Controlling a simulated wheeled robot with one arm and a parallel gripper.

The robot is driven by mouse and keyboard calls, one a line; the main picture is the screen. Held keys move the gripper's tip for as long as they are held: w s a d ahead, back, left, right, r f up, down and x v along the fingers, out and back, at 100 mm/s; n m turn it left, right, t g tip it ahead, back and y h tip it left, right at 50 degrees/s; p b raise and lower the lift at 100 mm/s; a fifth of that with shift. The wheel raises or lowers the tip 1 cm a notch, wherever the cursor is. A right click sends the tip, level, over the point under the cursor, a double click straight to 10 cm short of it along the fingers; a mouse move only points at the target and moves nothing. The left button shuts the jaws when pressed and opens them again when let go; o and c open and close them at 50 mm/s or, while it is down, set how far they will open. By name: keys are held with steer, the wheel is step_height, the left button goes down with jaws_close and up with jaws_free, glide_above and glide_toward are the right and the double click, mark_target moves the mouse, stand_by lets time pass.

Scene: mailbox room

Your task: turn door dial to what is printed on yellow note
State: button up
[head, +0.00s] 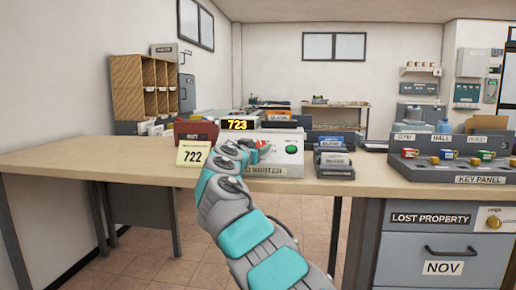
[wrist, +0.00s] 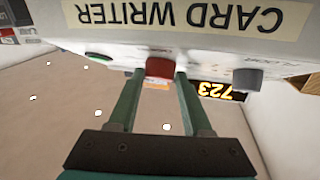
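The yellow note (head: 194,154), printed 722, leans at the left of the card writer (head: 277,171) on the desk. The lit display (head: 238,124) reads 723; it shows upside down in the wrist view (wrist: 220,91). In the wrist view a red knob (wrist: 160,67) sits on the card writer's front, between my gripper's (wrist: 160,76) two fingertips, which close against its sides. A grey knob (wrist: 247,79) stands apart to the right there. In the head view my gripper (head: 250,149) partly covers the machine's front. I cannot read which knob is labelled door.
A green button (head: 291,149) is on the card writer's face. A dark card rack (head: 335,163) stands just right, and a red OUT tray (head: 196,131) behind the note. The key panel (head: 452,170) is farther right. The desk's left side (head: 90,153) is clear.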

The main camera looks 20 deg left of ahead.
jaws_close()
